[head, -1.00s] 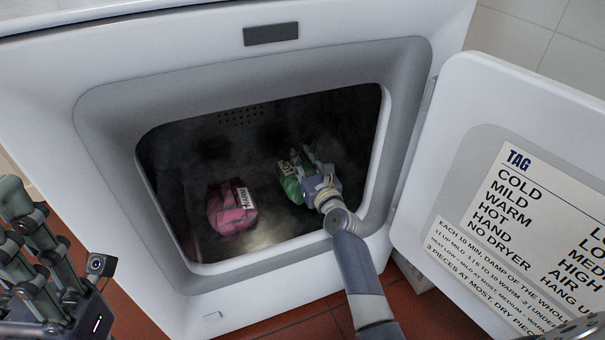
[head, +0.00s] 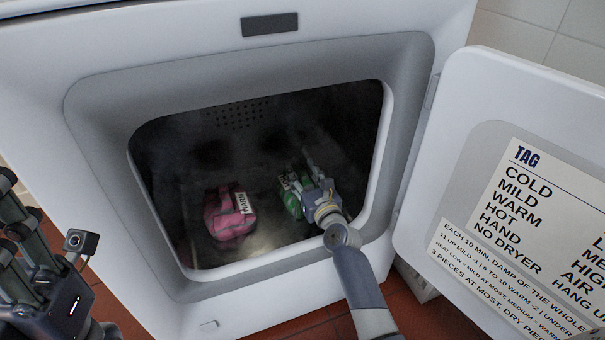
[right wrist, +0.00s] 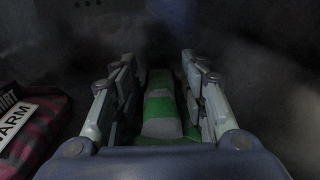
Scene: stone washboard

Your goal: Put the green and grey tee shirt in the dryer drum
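The green and grey tee shirt (head: 292,200), rolled into a bundle with a pale tag, lies on the floor of the dryer drum (head: 270,150). My right gripper (head: 312,178) is inside the drum at the shirt's right side. In the right wrist view its two fingers (right wrist: 162,95) stand apart, one on each side of the green and grey bundle (right wrist: 161,112); they look open, and any light contact is too dark to tell. My left gripper (head: 10,225) is outside the dryer at the left edge, fingers apart and empty.
A pink and dark bundle (head: 228,212) with a WARM tag lies in the drum left of the shirt; it shows in the right wrist view (right wrist: 35,125). The dryer door (head: 480,130) stands open at the right with a printed chart. The drum's back is clear.

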